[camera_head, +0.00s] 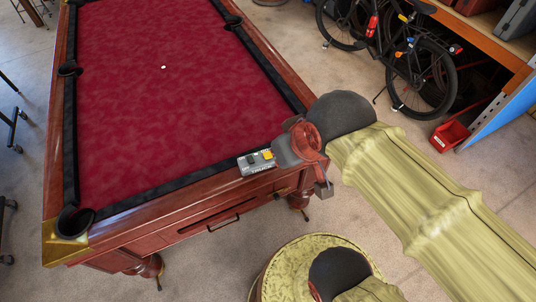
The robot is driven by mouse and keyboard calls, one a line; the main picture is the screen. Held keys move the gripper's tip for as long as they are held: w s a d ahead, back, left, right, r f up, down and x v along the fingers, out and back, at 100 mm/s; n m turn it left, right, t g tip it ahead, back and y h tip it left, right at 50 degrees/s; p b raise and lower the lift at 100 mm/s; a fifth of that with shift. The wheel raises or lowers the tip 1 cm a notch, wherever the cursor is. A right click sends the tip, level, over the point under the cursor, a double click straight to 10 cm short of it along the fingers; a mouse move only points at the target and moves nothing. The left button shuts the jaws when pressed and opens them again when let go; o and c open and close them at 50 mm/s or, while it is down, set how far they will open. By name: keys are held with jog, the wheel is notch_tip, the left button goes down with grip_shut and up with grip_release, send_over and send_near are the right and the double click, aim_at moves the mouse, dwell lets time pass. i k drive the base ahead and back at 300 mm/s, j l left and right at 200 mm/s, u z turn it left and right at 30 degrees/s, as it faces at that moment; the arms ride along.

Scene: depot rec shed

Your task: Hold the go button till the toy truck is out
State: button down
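A small grey control box (247,168) sits on the near rail of the red pool table, close to its right-hand corner. It has a yellow button (267,155) on its right part and a dark control on its left part; the lettering is too small to read. My gripper (277,154) is at the right end of the box, very close to the yellow button. I cannot tell whether it touches or presses the button. Its fingers are too small and partly hidden to show whether they are open or shut. No toy truck shows in this view.
The pool table (150,195) fills the left and middle, with a small white ball (163,67) on its cloth. A bicycle (410,60), an orange-edged shelf (485,42) and a red bin (449,135) stand at the upper right. Bare floor lies between them and the table.

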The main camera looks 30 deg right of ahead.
aim_at(267, 155)
jog(key=i+j, duration=0.1)
jog(key=j, duration=0.25)
jog(key=i+j, duration=0.15)
jog(key=j, duration=0.15)
jog(key=i+j, duration=0.1)
jog(key=j, duration=0.25)
jog(key=i+j, duration=0.15)
jog(key=j, duration=0.15)
jog(key=i+j, duration=0.1)
jog(key=j, duration=0.25)
jog(key=j+z, duration=0.1)
jog(key=z, duration=1.15)
jog(key=i+j, duration=0.05)
